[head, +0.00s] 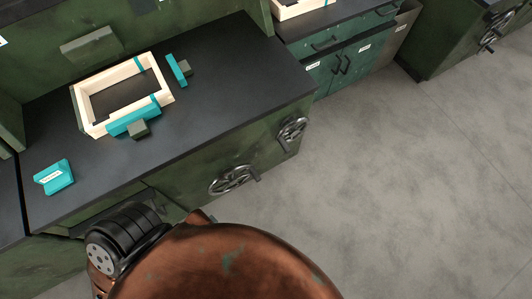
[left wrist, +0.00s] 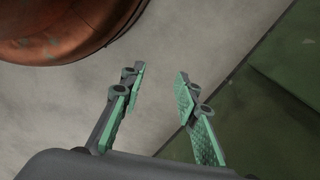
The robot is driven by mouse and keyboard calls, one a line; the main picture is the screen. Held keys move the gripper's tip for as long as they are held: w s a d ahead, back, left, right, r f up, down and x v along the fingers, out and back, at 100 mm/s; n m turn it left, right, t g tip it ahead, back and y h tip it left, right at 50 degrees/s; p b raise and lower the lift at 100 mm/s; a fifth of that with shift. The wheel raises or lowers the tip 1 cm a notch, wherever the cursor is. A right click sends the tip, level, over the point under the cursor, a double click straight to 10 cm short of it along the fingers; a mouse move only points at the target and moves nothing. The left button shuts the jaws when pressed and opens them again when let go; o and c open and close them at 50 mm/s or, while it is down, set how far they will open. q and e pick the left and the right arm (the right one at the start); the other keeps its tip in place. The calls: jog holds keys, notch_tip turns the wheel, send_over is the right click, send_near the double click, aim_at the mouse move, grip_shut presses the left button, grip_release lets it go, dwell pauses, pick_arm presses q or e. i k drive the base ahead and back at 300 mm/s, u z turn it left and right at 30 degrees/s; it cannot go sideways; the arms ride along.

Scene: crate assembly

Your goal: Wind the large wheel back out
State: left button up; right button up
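The large handwheel (head: 232,180) is dark metal with spokes and a crank handle. It sits on the green front face of the workbench (head: 215,160), below the dark top. A smaller handwheel (head: 292,131) is on the same bench, further right near the corner. In the left wrist view my left gripper (left wrist: 159,80) is open, its green-padded fingers apart with nothing between them. No wheel shows in that view. Neither gripper shows in the head view, so how far the left one is from the wheel cannot be told.
On the bench top are a pale wooden crate frame (head: 78,108) with teal clamps and a separate teal block (head: 54,177). A teal drawer cabinet (head: 345,60) stands behind. Another green cabinet (head: 455,40) with a wheel is at top right. The grey floor (head: 420,180) is clear.

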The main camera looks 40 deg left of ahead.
aim_at(231, 178)
jog(key=z, duration=0.05)
jog(key=k, duration=0.9)
jog(key=u, duration=0.95)
jog(key=k, duration=0.5)
jog(key=z, duration=1.3)
jog(key=i, duration=0.85)
jog(key=u, duration=2)
